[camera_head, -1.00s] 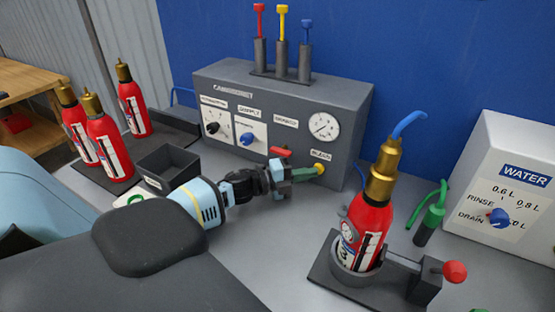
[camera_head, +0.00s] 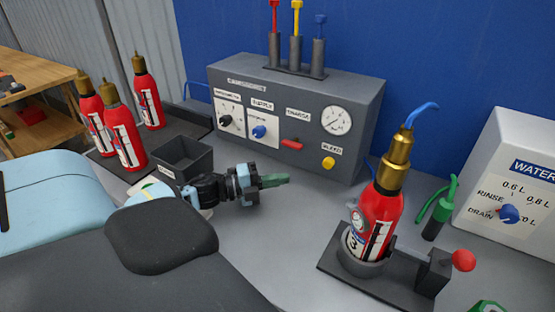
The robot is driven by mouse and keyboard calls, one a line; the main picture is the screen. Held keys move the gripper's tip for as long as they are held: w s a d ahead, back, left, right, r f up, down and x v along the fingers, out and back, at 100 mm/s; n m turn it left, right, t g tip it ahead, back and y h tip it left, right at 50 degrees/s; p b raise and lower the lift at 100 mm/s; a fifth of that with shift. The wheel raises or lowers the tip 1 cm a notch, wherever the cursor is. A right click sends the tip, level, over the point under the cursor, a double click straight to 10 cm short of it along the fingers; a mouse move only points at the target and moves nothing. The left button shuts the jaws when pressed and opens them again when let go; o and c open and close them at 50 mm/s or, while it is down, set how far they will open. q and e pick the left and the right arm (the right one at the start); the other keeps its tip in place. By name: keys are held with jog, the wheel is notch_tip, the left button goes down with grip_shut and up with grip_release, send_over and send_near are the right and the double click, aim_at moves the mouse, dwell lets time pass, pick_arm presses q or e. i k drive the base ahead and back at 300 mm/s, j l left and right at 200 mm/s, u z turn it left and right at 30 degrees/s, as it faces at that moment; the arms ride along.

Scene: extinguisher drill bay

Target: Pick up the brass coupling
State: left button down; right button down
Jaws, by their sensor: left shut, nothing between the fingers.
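The brass coupling (camera_head: 397,150) sits on top of a red extinguisher (camera_head: 378,218), with a blue hose (camera_head: 422,112) rising from it. The extinguisher stands in a dark round holder (camera_head: 362,266) on the bench, right of the middle. My left gripper (camera_head: 276,181) is shut and empty, its greenish fingertips pointing right. It is above the bench in front of the grey panel, well to the left of the coupling and touching nothing that I can see. My right gripper is not in view.
The grey panel (camera_head: 290,165) has knobs, a red charge control (camera_head: 292,144), a gauge and a yellow bleed button (camera_head: 328,163). Several red extinguishers (camera_head: 124,138) and an open dark box (camera_head: 184,155) stand left. A red-knobbed clamp (camera_head: 463,260) and white water unit (camera_head: 515,185) are right.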

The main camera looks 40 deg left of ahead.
aim_at(402, 141)
jog(key=k, duration=1)
